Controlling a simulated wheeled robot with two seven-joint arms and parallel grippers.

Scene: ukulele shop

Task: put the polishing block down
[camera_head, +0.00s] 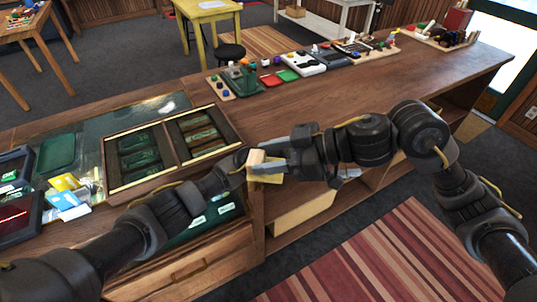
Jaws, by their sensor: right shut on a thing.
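The polishing block (257,158) is a small pale tan block. It sits between the fingers of my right gripper (267,162), which is shut on it and points left, just over the front edge of the wooden counter (300,122). My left gripper (236,161) is close to the left side of the block. Whether it touches the block, and whether its jaws are open, I cannot tell. The fingers partly hide the block.
A wooden tray (112,178) with dark green compartments lies on the counter's glass part, left of the grippers. Cards (66,199) and dark screens (14,217) lie farther left. Tools and boxes (305,64) line the back. Bare counter lies between. Open shelves are below.

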